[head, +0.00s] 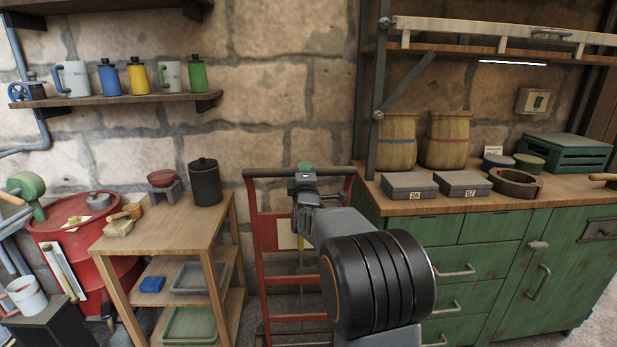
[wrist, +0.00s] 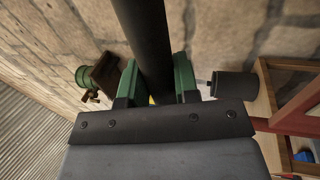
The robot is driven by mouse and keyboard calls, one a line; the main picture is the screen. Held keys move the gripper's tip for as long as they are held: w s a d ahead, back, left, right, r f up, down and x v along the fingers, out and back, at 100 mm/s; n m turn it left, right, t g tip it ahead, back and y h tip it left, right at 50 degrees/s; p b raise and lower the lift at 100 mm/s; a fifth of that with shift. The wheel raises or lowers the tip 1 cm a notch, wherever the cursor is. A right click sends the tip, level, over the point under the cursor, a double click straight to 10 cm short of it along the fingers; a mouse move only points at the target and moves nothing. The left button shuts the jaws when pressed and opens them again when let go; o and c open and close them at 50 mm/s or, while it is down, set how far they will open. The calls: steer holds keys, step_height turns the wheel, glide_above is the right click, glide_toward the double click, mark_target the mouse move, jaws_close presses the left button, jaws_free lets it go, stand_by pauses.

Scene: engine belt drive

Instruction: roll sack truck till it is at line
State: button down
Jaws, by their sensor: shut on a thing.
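The sack truck (head: 266,261) is a red upright frame with a dark handle bar across its top. It stands between the wooden shelf table and the green cabinet. My gripper (head: 304,168) is at the middle of that bar, and my arm hides part of the truck's right side. In the wrist view, the green fingers of my gripper (wrist: 158,85) are shut on the dark handle bar (wrist: 146,35), one on each side. The truck's wheels and foot are not clearly seen. I see no line on the floor in either view.
The wooden shelf table (head: 172,222) with a black canister (head: 205,182) stands close at the truck's left. The green cabinet (head: 480,270) stands close at its right. The stone wall (head: 300,110) is behind. A red drum (head: 75,250) stands at far left.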

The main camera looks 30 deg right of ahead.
steer(key=shift+s+a, duration=0.55)
steer(key=shift+s, duration=0.35)
steer(key=c, duration=0.9)
jaws_free()
steer(key=shift+o, duration=0.2)
steer(key=shift+s, duration=0.1)
steer(key=v, duration=1.3)
steer(key=shift+s+f, duration=0.15)
steer(key=shift+s, duration=0.15)
steer(key=shift+a, duration=0.1)
